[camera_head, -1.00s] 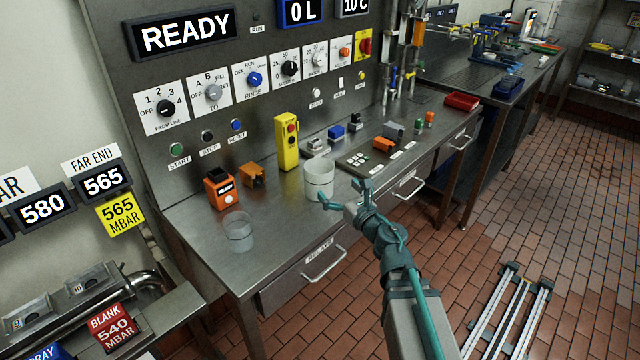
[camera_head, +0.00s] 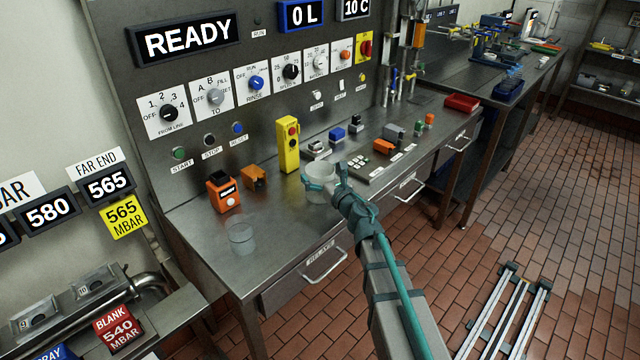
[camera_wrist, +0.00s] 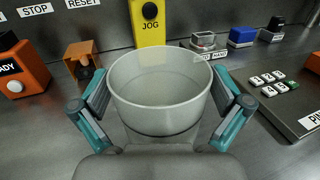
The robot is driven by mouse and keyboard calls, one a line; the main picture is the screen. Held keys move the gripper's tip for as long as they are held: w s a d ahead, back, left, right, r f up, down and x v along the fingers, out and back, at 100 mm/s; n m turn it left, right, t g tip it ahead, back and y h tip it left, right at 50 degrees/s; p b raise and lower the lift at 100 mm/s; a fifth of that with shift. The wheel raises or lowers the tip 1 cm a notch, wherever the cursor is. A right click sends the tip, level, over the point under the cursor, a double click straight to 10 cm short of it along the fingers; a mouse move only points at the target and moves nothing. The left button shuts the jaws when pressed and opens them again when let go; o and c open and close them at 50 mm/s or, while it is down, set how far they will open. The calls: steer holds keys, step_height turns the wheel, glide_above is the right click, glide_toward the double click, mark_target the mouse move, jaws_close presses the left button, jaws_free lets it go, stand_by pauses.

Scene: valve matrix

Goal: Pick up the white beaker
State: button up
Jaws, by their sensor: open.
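The white beaker (camera_head: 319,172) stands upright on the steel bench, near its front edge, in the head view. In the wrist view the beaker (camera_wrist: 160,95) fills the middle, its open rim facing up and its lower part partly hidden. My gripper (camera_wrist: 161,103) is open, with one teal finger on each side of the beaker. I cannot tell whether either finger touches its wall. In the head view my gripper (camera_head: 326,184) is at the beaker and partly hides it.
A clear beaker (camera_head: 240,233) stands to the left on the bench. An orange device (camera_head: 222,192), an orange bracket (camera_head: 254,178) and a yellow pendant (camera_head: 288,142) stand behind. A keypad panel (camera_head: 362,165) lies to the right.

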steer(key=shift+w, duration=0.1)
steer(key=shift+c, duration=0.3)
steer(key=c, duration=0.8)
steer(key=shift+c, duration=0.2)
steer(key=shift+r, duration=0.1)
